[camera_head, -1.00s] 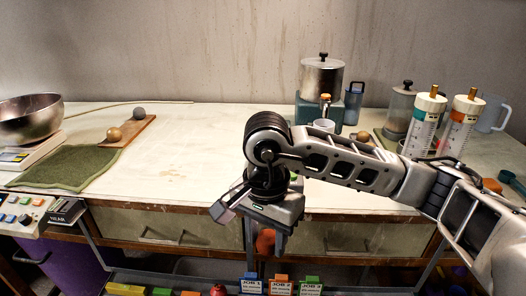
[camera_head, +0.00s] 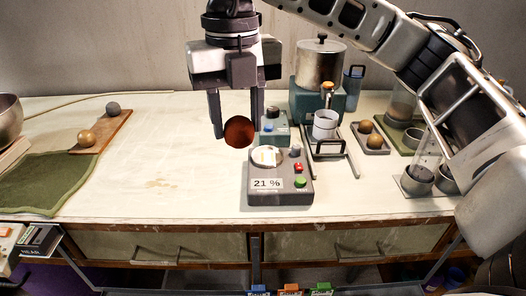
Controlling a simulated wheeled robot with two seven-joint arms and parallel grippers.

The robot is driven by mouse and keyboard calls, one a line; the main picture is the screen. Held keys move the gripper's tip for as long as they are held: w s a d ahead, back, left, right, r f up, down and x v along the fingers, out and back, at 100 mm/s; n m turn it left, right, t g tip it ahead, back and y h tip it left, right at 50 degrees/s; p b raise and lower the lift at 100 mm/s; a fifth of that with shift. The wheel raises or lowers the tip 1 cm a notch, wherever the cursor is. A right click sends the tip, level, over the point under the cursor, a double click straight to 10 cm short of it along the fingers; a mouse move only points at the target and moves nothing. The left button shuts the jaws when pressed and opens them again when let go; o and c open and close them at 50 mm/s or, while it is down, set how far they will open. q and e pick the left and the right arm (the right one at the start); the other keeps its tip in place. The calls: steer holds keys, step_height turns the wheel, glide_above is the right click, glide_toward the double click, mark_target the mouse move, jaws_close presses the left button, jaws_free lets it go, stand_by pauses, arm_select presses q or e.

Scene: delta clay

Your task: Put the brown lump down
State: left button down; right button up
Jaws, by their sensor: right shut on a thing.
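The brown lump (camera_head: 239,132) is a dark reddish-brown ball. My right gripper (camera_head: 237,130) points down and is shut on it, with a finger on each side. The lump hangs at the fingertips over the worktable (camera_head: 180,180), left of and behind the grey device with the 21 % display (camera_head: 281,182). I cannot tell how far above the table it is. My left gripper is out of view.
A pot (camera_head: 320,64), a cup on a stand (camera_head: 325,124) and a tray with balls (camera_head: 370,140) are farther right. A wooden board (camera_head: 103,131) and green cloth (camera_head: 45,183) lie left. The table's middle left is clear.

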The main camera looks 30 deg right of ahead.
steer(key=s+d+m, duration=0.3)
steer(key=d, duration=0.1)
steer(key=p, duration=0.1)
glide_toward(267, 155)
steer(key=shift+s+a+f+m, duration=0.3)
steer(key=shift+s+f+m, duration=0.1)
steer(key=shift+s, duration=0.2)
steer(key=shift+w+d+f, duration=0.15)
steer(key=shift+w+f, duration=0.2)
steer(key=shift+f, duration=0.15)
steer(key=f, duration=0.2)
steer(key=f+p, duration=0.1)
steer(key=shift+w+d+f, duration=0.1)
steer(key=shift+w+d, duration=0.1)
steer(key=shift+w, duration=0.05)
steer(key=shift+f, duration=0.45)
steer(key=o, duration=1.1)
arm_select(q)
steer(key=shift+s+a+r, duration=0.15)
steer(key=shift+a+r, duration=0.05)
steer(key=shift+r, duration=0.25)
arm_select(e)
steer(key=shift+r, duration=0.1)
